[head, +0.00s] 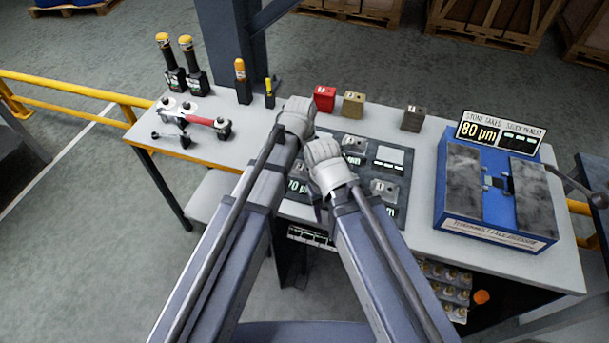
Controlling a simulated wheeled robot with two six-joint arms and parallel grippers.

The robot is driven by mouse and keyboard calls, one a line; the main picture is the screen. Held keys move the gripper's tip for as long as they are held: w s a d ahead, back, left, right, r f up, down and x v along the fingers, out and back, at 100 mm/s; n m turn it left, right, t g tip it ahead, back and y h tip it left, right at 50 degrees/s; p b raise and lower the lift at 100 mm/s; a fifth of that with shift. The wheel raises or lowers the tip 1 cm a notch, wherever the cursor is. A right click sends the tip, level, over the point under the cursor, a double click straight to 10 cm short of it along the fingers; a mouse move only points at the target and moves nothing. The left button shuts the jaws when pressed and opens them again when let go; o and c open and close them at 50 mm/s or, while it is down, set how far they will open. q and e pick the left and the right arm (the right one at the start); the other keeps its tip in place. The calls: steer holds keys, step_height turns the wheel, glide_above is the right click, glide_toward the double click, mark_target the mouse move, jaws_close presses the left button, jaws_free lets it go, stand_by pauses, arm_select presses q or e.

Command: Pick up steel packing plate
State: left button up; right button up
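A dark board (404,188) lies on the bench with printed thickness labels, one reading 70 µm. Small grey metal plates sit on it, one near the back (355,143) and one near the front right (384,188). I cannot tell which of them is the steel packing plate. My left gripper (297,115) is over the back left edge of the board. My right gripper (322,152) is over the board's left half, close beside the left one. Both are seen from behind; their fingertips and anything between them are hidden. The arms cover the board's front left part.
A blue fixture (470,212) with an 80 µm sign (497,133) stands at the right. Red (324,98), tan (353,104) and brown (412,118) blocks stand along the back. Gauges (192,121) and upright tools (196,72) are at the left. Bare bench lies between gauges and board.

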mark_target(305, 168)
arm_select(q)
steer(key=shift+f, duration=0.5)
arm_select(e)
steer(key=shift+f, duration=0.5)
arm_select(q)
steer(key=shift+r, duration=0.1)
arm_select(e)
steer(key=shift+r, duration=0.1)
arm_select(q)
steer(key=shift+c, duration=0.2)
jaws_close()
step_height(305, 168, up, 10)
steer(key=p, duration=1)
arm_select(e)
step_height(305, 168, up, 10)
arm_select(q)
steer(key=shift+d, duration=0.1)
arm_select(e)
steer(key=shift+d, duration=0.1)
